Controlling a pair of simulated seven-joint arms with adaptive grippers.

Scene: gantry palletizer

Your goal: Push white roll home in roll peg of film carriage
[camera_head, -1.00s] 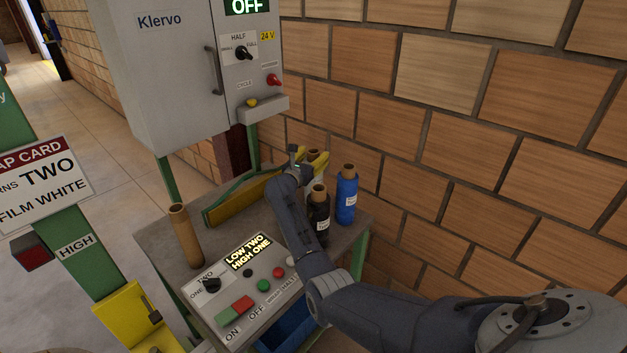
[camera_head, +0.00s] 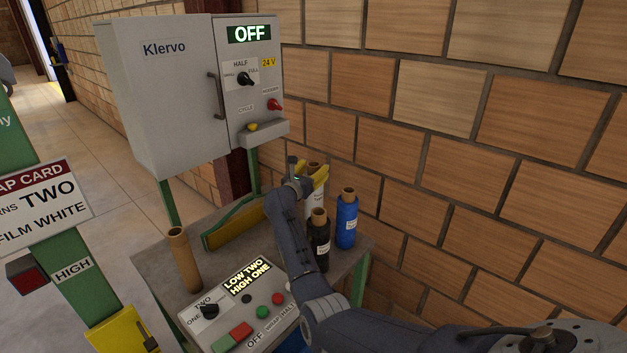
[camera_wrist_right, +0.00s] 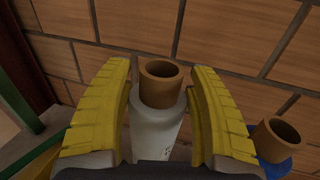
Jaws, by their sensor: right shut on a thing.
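The white roll (camera_head: 314,205) stands upright at the back of the grey table, its brown cardboard core (camera_wrist_right: 161,82) sticking out of the top. My right gripper (camera_head: 318,180) has yellow fingers, one on each side of the roll's upper part, and is shut on it. The wrist view shows the white roll (camera_wrist_right: 156,125) between the two fingers. The roll's lower end is hidden in the wrist view. A yellow block (camera_head: 118,332) on the green mast at the lower left may be the film carriage; its roll peg cannot be made out. My left gripper is not in view.
A black roll (camera_head: 318,245) and a blue roll (camera_head: 346,222) stand close to the white one. A bare brown tube (camera_head: 184,262) stands at the table's left. A control panel (camera_head: 240,305) is in front, a grey cabinet (camera_head: 165,95) behind. A brick wall bounds the right.

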